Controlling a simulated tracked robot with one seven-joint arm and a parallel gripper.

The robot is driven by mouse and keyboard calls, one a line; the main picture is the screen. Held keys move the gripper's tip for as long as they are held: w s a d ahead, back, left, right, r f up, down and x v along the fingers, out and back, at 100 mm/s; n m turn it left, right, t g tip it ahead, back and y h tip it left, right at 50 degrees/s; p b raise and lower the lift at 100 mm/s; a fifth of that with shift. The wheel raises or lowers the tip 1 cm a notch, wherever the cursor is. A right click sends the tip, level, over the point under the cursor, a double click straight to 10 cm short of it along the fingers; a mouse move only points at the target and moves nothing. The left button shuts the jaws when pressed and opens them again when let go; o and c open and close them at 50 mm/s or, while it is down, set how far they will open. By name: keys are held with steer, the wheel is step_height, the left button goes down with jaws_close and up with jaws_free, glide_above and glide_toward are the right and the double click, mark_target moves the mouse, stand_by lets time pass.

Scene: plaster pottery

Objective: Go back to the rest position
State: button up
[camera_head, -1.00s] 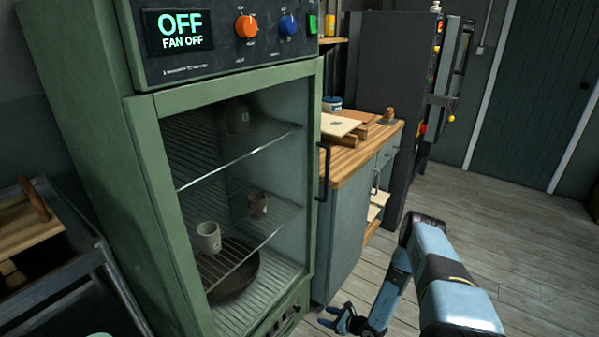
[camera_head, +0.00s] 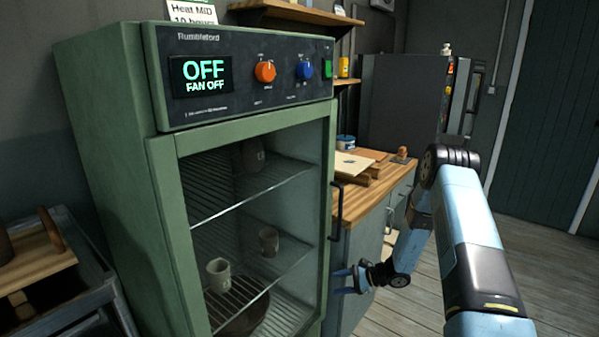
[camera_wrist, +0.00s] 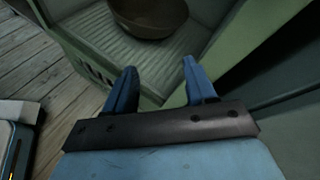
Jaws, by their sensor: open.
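My gripper (camera_head: 345,281) is open and empty. In the head view it is beside the lower right edge of the green drying cabinet (camera_head: 158,190), in front of the grey cupboard. In the wrist view my gripper (camera_wrist: 160,88) has its two blue fingers spread, with nothing between them. Beyond them are the cabinet's lower front edge and a brown bowl (camera_wrist: 148,14) inside. I cannot tell whether the fingers touch the cabinet.
The cabinet display (camera_head: 203,76) reads OFF, FAN OFF. Cups, including a pale one (camera_head: 219,275), stand on its racks. A dark handle (camera_head: 336,210) juts out near my gripper. A wooden-topped cupboard (camera_head: 362,212) stands behind. Open floor (camera_head: 540,255) lies to the right.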

steer(key=s+r+n+g+h, duration=0.25)
steer(key=s+r+n, duration=0.3)
steer(key=r, duration=1.15)
steer(key=s+r+n+g+h, duration=0.1)
steer(key=s+r+n+h, duration=0.45)
steer(key=r, duration=1.15)
steer(key=s+d+r+n+t+h, duration=0.1)
steer(key=s+d+r+t, duration=0.1)
steer(key=s+r, duration=0.3)
steer(key=s+d+r+n+t+h, duration=0.1)
steer(key=s+d+r, duration=0.3)
steer(key=s, duration=0.9)
steer(key=s+d+r+n+t+h, duration=0.2)
steer(key=s+r+t+h, duration=0.1)
steer(key=s+r, duration=0.5)
steer(key=shift+s+d, duration=0.4)
steer(key=shift+s, duration=0.6)
